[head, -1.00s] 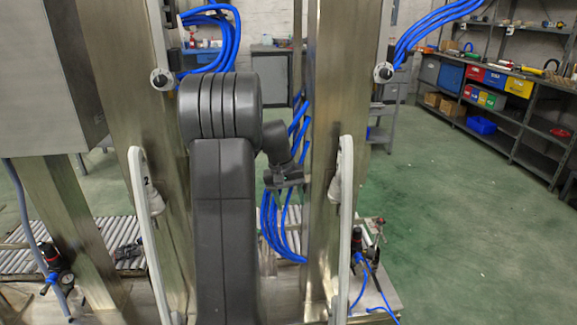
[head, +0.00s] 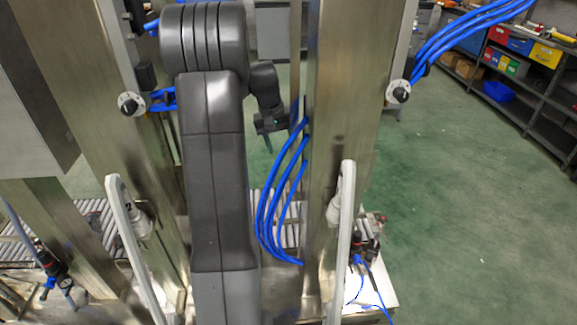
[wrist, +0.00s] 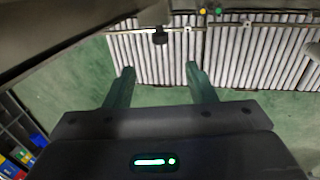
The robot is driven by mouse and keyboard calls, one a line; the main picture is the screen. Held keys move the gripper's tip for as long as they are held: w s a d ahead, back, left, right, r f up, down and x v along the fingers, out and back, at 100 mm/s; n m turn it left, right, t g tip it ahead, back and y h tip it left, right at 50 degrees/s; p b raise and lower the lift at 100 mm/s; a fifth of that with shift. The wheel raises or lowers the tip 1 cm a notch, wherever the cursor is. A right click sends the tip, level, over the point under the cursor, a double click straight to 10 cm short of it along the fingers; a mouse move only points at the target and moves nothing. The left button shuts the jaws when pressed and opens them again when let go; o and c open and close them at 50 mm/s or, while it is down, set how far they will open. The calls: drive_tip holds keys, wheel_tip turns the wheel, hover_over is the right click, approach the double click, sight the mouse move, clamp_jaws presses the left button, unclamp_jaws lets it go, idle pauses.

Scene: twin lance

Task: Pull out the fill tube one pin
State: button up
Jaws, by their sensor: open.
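Two pale grey bent tubes stand in the head view, a left one (head: 125,225) and a right one (head: 345,235), each in front of a steel column. A dark mark like a "2" shows beside the left tube. A round pale disc with a black knob sits higher on each side, one at left (head: 131,103) and one at right (head: 398,92). I cannot tell which part is the fill tube one pin. My gripper (head: 270,135) is small and partly hidden beyond my arm, left of the right column. In the wrist view my gripper (wrist: 158,75) is open and empty.
Steel columns stand left and right (head: 338,120) of my arm. Blue hoses (head: 268,210) hang close to my gripper. A roller conveyor (wrist: 230,50) lies below it. Green floor (head: 470,220) is clear at right, before shelves with coloured bins (head: 497,92).

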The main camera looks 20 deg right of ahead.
sight(289, 176)
drive_tip(key=f, duration=0.4)
drive_tip(key=d+f, duration=0.1)
drive_tip(key=f, duration=0.3)
drive_tip(key=d+f, duration=0.1)
drive_tip(key=f, duration=0.4)
drive_tip(key=shift+s+d, duration=0.2)
drive_tip(key=shift+s, duration=0.2)
